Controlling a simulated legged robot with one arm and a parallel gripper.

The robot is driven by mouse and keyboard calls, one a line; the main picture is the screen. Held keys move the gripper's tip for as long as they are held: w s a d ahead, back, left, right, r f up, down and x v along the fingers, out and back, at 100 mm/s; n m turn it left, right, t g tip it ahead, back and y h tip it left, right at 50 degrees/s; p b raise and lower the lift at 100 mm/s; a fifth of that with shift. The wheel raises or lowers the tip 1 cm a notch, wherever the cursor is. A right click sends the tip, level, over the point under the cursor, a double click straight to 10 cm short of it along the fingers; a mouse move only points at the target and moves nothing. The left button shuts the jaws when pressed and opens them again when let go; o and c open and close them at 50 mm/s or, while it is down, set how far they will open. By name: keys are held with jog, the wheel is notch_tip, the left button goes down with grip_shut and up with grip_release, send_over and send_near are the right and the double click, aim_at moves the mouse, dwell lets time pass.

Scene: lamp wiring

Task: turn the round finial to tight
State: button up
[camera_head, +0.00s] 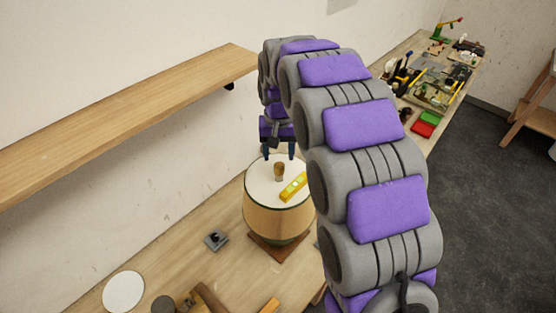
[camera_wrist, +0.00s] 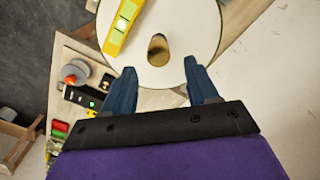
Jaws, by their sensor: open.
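The round finial (camera_head: 279,170) is a small brown-gold knob standing up at the middle of the lamp's pale round top (camera_head: 262,186). It also shows in the wrist view (camera_wrist: 158,50), seen from above, with a darker end. The lamp's body is a tan drum shade (camera_head: 270,215) on a brown square base (camera_head: 277,245). My gripper (camera_head: 278,152) is open and empty, just behind and above the finial in the head view. In the wrist view its two blue fingers (camera_wrist: 156,76) are spread apart, with the finial beyond their tips, roughly between them and not touching.
A yellow level (camera_head: 294,186) lies on the lamp's top beside the finial, and also shows in the wrist view (camera_wrist: 123,25). A wooden shelf (camera_head: 130,115) runs along the wall at left. A white disc (camera_head: 123,292) and a small grey block (camera_head: 215,239) lie on the bench.

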aim_at(278, 164)
notch_tip(278, 164, up, 13)
jog(key=shift+f, duration=0.15)
jog(key=shift+a, duration=0.1)
dwell(0.4)
jog(key=s+d+f+b, duration=0.3)
jog(key=s+f, duration=0.4)
jog(key=s, duration=0.5)
jog(key=s+d+f+g+b, duration=0.1)
jog(key=s+d+f+b, duration=0.2)
jog(key=s+f, duration=0.4)
jog(key=s+d+f+b, duration=0.4)
jog(key=s+d+f, duration=0.1)
jog(key=s, duration=1.4)
jog(key=shift+d+f+g, duration=0.15)
jog(key=shift+f+g, duration=0.25)
jog(key=shift+f, duration=0.5)
jog(key=shift+s, duration=0.1)
